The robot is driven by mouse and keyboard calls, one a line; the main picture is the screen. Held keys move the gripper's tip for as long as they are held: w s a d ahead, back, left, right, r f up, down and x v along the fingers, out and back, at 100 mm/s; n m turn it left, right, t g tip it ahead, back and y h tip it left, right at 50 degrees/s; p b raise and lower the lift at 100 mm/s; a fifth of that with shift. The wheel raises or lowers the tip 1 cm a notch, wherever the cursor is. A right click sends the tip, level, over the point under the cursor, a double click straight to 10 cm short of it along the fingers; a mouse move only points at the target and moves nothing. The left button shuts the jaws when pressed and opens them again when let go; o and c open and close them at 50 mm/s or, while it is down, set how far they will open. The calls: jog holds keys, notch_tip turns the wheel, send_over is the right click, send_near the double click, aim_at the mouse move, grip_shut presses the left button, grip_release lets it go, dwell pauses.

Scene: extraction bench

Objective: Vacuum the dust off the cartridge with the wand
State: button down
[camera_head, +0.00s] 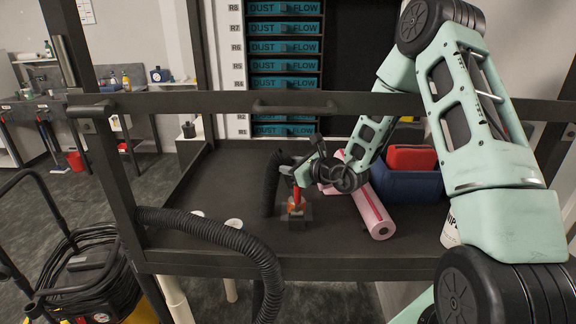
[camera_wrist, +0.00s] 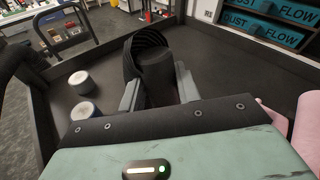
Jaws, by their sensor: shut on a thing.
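My gripper (camera_head: 292,178) is over the dark bench tray. It is shut on the black wand (camera_wrist: 158,88), which sits between both fingers in the wrist view. The wand's ribbed black hose (camera_head: 270,188) stands beside the gripper and also shows above the fingers in the wrist view (camera_wrist: 150,45). A small red and orange piece (camera_head: 297,204) on a dark block is just below the gripper. Several teal cartridge-like boxes marked DUST FLOW (camera_head: 284,48) are stacked in the rack behind. I cannot tell which thing is the cartridge, and no dust is clear. The wand's tip is hidden.
A pink roll (camera_head: 371,207) lies right of the gripper, before a blue bin (camera_head: 408,184) with a red item (camera_head: 411,158). Two small white-topped pieces (camera_wrist: 80,82) stand left. A dark rail (camera_head: 220,103) crosses in front of the rack. The tray's left part is mostly clear.

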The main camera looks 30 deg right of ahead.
jog(key=shift+s+d+f, duration=0.2)
jog(key=shift+f, duration=0.15)
jog(key=shift+w+a+r+p, duration=0.1)
jog(key=shift+r+p, duration=1.2)
jog(key=shift+r, duration=1.35)
jog(key=shift+w+r+p, duration=0.1)
jog(key=shift+r+p, duration=1.2)
jog(key=shift+r, duration=1.3)
